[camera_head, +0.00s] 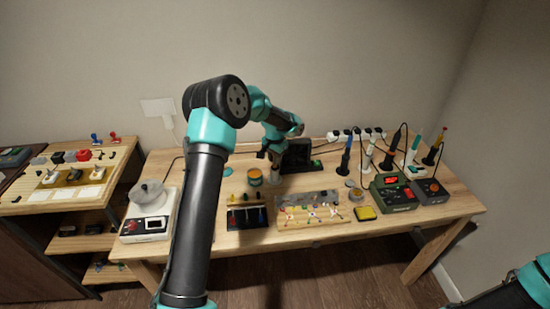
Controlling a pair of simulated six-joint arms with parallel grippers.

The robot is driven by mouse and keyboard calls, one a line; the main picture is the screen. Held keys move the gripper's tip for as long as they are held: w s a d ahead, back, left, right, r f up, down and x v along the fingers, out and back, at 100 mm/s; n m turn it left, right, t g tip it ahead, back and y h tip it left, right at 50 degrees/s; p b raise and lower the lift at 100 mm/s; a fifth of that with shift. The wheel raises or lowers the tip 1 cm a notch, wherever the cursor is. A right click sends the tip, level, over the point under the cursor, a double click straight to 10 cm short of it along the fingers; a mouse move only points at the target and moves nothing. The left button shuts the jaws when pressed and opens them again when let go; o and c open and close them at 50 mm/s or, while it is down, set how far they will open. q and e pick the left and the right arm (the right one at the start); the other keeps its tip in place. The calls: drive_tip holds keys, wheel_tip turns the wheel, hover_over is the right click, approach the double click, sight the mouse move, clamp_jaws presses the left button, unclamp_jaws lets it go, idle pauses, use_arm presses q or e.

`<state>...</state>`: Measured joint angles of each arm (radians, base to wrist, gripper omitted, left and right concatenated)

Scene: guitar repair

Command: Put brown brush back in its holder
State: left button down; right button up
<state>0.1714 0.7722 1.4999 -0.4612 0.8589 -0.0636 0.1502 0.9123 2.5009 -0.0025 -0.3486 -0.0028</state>
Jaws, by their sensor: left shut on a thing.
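My left gripper (274,158) points down over the back middle of the table, just right of an orange-topped tin. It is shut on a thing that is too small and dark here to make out. I cannot pick out the brown brush for sure. A small black rack (247,216) with several thin coloured-handled tools stands at the front middle. Whether it is the brush's holder I cannot tell. My right gripper is out of view; only part of my right arm shows at the bottom right.
The orange-topped tin (255,178) stands behind the rack. A parts mat (309,207) lies to its right. Upright pen-like tools, a green station (393,192) and a power strip (357,135) crowd the right. A white device (147,222) stands at left. My left arm covers the left-middle table.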

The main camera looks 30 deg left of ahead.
use_arm(q)
drive_tip(key=shift+c, duration=1.6)
unclamp_jaws()
drive_tip(key=shift+r, duration=0.1)
drive_tip(key=shift+r, duration=5.4)
